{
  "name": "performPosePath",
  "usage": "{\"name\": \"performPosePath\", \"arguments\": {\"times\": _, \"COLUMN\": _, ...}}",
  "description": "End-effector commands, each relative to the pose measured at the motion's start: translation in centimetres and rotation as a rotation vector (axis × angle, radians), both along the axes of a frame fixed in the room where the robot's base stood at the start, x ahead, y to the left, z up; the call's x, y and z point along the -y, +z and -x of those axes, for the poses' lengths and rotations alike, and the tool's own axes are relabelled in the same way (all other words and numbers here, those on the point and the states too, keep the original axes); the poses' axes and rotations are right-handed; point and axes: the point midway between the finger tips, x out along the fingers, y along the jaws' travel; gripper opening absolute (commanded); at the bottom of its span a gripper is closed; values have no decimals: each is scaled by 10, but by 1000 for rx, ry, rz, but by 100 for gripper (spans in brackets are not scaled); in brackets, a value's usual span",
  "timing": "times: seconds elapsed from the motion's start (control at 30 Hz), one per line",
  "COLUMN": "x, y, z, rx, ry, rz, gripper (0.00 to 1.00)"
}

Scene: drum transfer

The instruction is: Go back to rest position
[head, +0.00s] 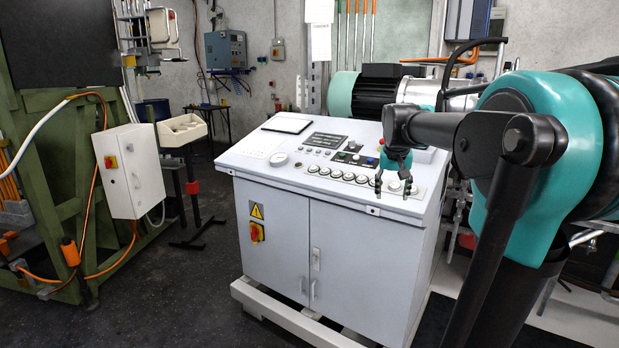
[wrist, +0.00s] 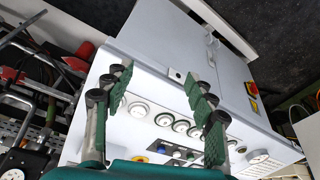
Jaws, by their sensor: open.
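My gripper (head: 393,184) hangs from my arm over the right front part of the control cabinet's panel in the head view. In the wrist view my gripper (wrist: 155,110) shows its green-padded fingers spread apart, open, with nothing between them. The white control cabinet (head: 360,262) has a sloped top with a row of round gauges (head: 337,174), buttons and a dark display plate (head: 325,140). The gauges also show behind the fingers in the wrist view (wrist: 163,119). I cannot tell the exact gap between fingertips and panel.
A green machine frame (head: 45,190) with a white switch box (head: 130,170) stands at the left. Dark floor (head: 205,262) lies open between it and the cabinet. A teal and black motor (head: 377,92) is behind the cabinet. The cabinet stands on a white base (head: 290,318).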

Motion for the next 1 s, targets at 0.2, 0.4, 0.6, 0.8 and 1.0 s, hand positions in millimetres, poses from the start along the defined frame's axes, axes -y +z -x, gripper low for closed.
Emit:
{"name": "performPosePath", "arguments": {"times": 0.2, "x": -26, "y": -116, "z": 86, "rx": -2, "ry": 89, "rz": -18, "gripper": 56}}
{"name": "performPosePath", "arguments": {"times": 0.4, "x": -45, "y": -207, "z": 177, "rx": 0, "ry": 167, "rz": -34, "gripper": 56}}
{"name": "performPosePath", "arguments": {"times": 0.6, "x": -54, "y": -258, "z": 238, "rx": 1, "ry": 211, "rz": -44, "gripper": 56}}
{"name": "performPosePath", "arguments": {"times": 0.8, "x": -56, "y": -270, "z": 254, "rx": 1, "ry": 224, "rz": -46, "gripper": 56}}
{"name": "performPosePath", "arguments": {"times": 1.0, "x": -56, "y": -269, "z": 253, "rx": 1, "ry": 223, "rz": -47, "gripper": 56}}
